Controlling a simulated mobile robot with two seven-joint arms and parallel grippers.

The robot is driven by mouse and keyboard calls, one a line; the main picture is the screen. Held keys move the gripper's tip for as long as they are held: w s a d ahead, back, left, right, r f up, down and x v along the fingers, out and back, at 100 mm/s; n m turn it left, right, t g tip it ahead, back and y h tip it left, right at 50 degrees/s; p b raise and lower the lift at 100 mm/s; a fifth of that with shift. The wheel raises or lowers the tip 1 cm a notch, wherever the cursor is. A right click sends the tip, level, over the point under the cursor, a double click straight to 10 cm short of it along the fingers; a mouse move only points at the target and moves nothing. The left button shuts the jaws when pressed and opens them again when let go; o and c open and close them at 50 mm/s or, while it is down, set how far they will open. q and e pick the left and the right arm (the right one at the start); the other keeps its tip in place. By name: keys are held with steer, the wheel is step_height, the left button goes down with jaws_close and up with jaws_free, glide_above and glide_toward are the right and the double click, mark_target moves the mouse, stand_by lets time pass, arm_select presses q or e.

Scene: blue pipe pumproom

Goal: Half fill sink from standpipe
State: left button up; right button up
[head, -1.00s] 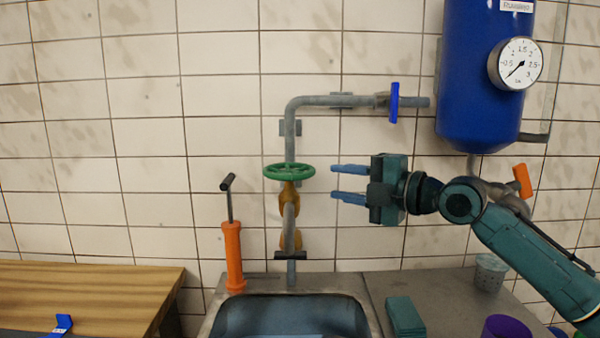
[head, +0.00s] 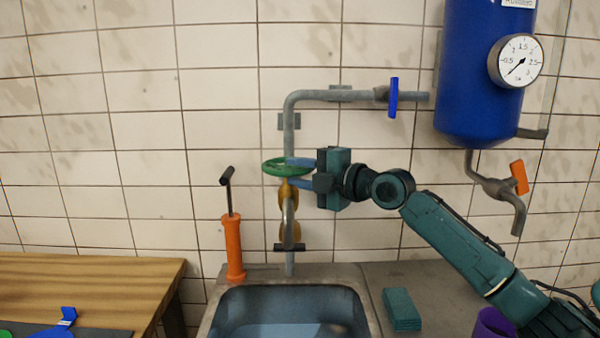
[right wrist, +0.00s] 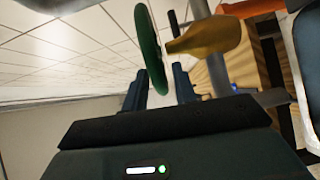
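The grey standpipe (head: 330,97) runs along the tiled wall and down to a brass valve body (head: 288,195) with a green handwheel (head: 278,169). A dark crossbar (head: 289,247) sits low on the pipe, behind the sink (head: 218,308). The basin looks blue inside with a paler patch; I cannot tell whether that is water. My right gripper (head: 290,172) is at the handwheel's right side, fingers pointing left, one above and one below rim height. In the right wrist view the fingers (right wrist: 158,88) are apart with the green wheel (right wrist: 149,50) between them. My left gripper is out of view.
A blue tank (head: 480,80) with a gauge (head: 515,61) hangs at right, with an orange-handled tap (head: 519,177) below. A blue-handled valve (head: 393,97) is above. An orange hand pump (head: 233,248), green block (head: 401,309), purple cup (head: 492,325) and wooden table (head: 90,285) surround the sink.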

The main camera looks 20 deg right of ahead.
jaws_close()
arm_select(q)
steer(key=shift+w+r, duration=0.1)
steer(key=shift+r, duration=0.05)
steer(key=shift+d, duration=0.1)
arm_select(e)
steer(key=shift+f, duration=0.1)
